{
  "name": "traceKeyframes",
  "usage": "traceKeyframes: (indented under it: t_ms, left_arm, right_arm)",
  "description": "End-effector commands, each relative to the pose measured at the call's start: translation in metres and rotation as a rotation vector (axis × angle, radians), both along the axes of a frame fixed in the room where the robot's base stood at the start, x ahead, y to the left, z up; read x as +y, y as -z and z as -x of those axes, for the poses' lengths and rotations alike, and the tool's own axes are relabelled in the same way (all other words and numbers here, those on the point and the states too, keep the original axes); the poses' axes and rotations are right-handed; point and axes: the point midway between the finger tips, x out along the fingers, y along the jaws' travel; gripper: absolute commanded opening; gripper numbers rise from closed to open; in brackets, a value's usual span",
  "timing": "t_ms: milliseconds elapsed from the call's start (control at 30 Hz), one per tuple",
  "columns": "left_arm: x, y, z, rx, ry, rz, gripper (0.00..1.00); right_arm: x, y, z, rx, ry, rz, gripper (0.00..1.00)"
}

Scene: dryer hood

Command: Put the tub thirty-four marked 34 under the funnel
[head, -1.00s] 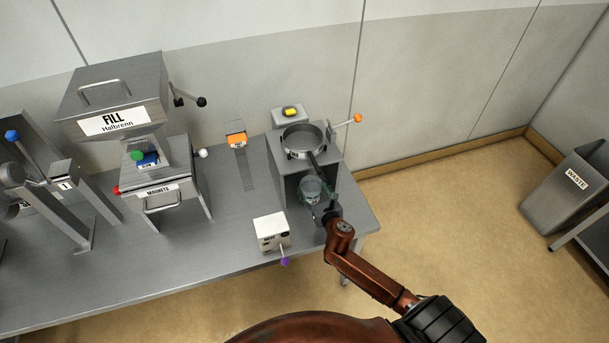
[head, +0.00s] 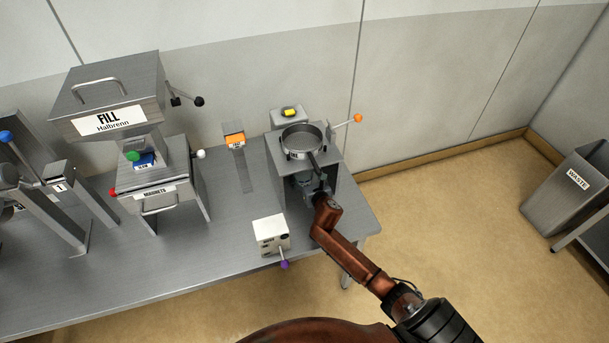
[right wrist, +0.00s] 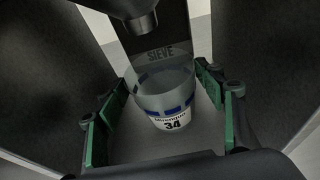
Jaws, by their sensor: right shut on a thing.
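Tub thirty-four (right wrist: 165,100) is a clear cup with blue marks and a white label reading 34. In the right wrist view it stands upright between the green pads of my right gripper (right wrist: 163,88), which is shut on it. The dark funnel spout (right wrist: 140,22) hangs above and behind the tub in that view, inside the sieve housing. In the head view my right gripper (head: 308,186) reaches into the front of the sieve stand (head: 322,180), and the tub is mostly hidden there. My left gripper is not in view.
A white box with a purple-knobbed lever (head: 271,235) stands in front on the left. The fill hopper (head: 110,95) is further left. The bench between is mostly clear.

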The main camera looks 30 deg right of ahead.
Motion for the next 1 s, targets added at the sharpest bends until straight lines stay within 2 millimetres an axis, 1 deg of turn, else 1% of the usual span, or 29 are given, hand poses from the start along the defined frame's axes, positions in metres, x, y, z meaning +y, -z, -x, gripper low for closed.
traceKeyframes:
  t_ms: [200, 233, 467, 700, 800, 867, 1000]
  left_arm:
    - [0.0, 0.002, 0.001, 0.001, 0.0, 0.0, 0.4]
    - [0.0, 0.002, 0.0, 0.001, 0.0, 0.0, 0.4]
    - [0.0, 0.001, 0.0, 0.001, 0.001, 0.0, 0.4]
    - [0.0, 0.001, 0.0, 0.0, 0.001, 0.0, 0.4]
    - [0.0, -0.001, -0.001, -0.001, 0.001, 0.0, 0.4]
    - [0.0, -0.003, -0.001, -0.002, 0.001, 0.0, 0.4]
    - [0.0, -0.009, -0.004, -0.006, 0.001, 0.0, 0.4]
  right_arm:
    - [0.0, 0.004, 0.0, 0.0, -0.001, 0.002, 0.37]
    - [0.0, 0.004, 0.0, 0.0, -0.001, 0.002, 0.64]
    - [0.0, 0.003, 0.0, 0.0, 0.0, 0.001, 0.8]
    - [0.0, 0.003, 0.0, 0.0, 0.0, 0.0, 0.8]
    - [0.0, -0.001, 0.0, -0.001, 0.0, -0.001, 0.8]
    - [0.001, -0.002, 0.005, 0.001, 0.0, 0.001, 0.8]
    - [0.006, -0.01, 0.027, 0.001, 0.0, 0.001, 0.8]
